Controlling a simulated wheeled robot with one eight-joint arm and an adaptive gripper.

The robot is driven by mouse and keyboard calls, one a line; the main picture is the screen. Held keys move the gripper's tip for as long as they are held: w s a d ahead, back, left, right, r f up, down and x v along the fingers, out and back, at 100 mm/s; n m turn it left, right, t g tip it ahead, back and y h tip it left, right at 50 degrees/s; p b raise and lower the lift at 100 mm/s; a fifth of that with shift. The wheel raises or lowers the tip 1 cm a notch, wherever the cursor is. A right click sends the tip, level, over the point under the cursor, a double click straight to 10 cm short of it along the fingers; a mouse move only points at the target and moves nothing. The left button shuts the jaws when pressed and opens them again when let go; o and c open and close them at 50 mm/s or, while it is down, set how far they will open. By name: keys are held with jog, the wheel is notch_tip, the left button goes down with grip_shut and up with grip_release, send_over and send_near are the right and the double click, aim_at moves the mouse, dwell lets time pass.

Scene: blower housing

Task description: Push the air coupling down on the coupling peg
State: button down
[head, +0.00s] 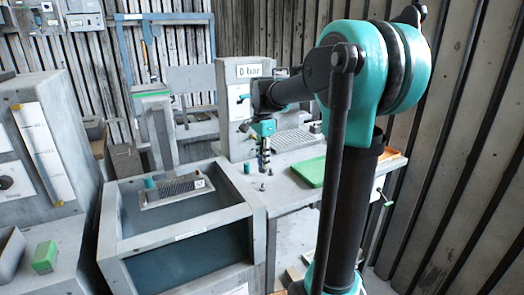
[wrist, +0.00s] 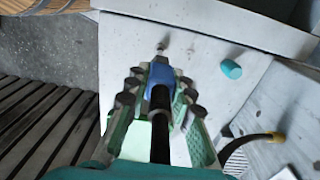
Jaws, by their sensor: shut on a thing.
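My gripper (head: 264,150) hangs over the bench, pointing down. In the wrist view my gripper (wrist: 157,98) has its fingers closed on a dark cylindrical piece with a blue part, which looks like the air coupling (wrist: 160,72). A small grey metal peg (wrist: 162,48), likely the coupling peg, stands on the light bench top just beyond the blue part in that view. Whether the two touch is not clear. In the head view two small pegs show near the gripper, one in front (head: 262,187) and one to the right (head: 270,172). The held piece is hard to make out there.
A teal cylinder (wrist: 231,69) stands on the bench right of the peg. A green tray (head: 310,171) lies at right, and a panel reading "0 bar" (head: 250,71) stands behind. A grey tank (head: 180,225) is at left. A yellow-and-black hose (wrist: 262,137) shows at lower right.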

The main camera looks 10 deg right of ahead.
aim_at(263, 172)
jog(key=shift+f, duration=1.85)
jog(key=shift+f, duration=0.1)
jog(key=shift+f, duration=0.5)
jog(key=shift+f, duration=0.25)
jog(key=shift+f, duration=0.3)
jog(key=shift+f, duration=0.45)
dwell(1.0)
jog(key=c, duration=1.2)
grip_release()
